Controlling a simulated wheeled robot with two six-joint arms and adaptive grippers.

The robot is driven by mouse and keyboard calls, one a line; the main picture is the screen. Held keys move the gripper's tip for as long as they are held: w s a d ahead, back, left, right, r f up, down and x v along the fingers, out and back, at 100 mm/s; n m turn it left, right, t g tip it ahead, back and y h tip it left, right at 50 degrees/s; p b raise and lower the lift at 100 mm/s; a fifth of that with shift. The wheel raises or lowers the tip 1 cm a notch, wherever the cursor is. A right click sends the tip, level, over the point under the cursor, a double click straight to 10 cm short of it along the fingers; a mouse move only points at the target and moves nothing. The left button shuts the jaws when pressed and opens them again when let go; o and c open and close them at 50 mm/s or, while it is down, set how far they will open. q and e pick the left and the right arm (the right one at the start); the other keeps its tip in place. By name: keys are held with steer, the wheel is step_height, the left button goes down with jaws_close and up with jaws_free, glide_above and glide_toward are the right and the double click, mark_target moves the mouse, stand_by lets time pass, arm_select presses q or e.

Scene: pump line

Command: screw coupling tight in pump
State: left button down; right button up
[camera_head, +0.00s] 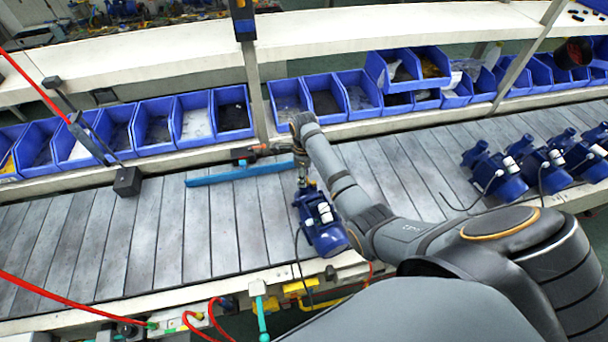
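A blue pump (325,230) stands on the near edge of the grey slatted conveyor, in the middle of the head view. Its top carries a white part and a dark cable hangs from it. My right arm comes in from the right and bends down over the pump. My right gripper (304,182) is at the pump's far upper end, very small and partly hidden by my wrist. I cannot tell whether its fingers are shut on anything. The coupling cannot be made out there. My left gripper is not in view.
Several more blue pumps (496,176) stand on the conveyor at the right. A blue bar (238,174) lies across the slats beside my wrist. Blue bins (153,126) line the far side.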

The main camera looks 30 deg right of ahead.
steer(key=n, duration=0.3)
stand_by(0.4)
steer(key=shift+n, duration=2)
steer(key=n, duration=0.3)
steer(key=n, duration=0.3)
steer(key=shift+n, duration=0.4)
